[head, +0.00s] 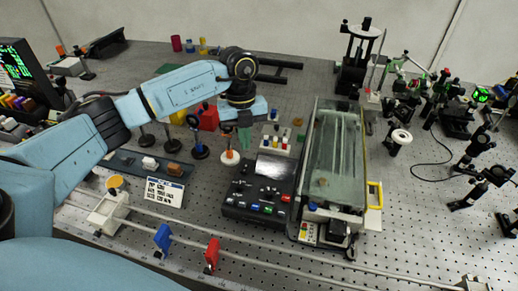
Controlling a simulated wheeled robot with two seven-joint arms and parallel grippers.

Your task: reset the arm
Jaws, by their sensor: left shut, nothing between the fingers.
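My left arm (185,88) comes in from the left, pale blue with dark joints. It reaches over the optical bench and bends down at the wrist. My left gripper (244,138) points down above the back of a black control box (258,190). Its fingers are small here; they look closed, with nothing held. The arm hides part of the bench behind it. My right gripper is out of view.
A long glass-topped instrument (335,160) with a yellow handle stands right of the control box. A red cube (208,117) and small optic mounts stand near the wrist. A rail with a blue (162,238) and a red holder (211,254) runs along the front. Optics crowd the right.

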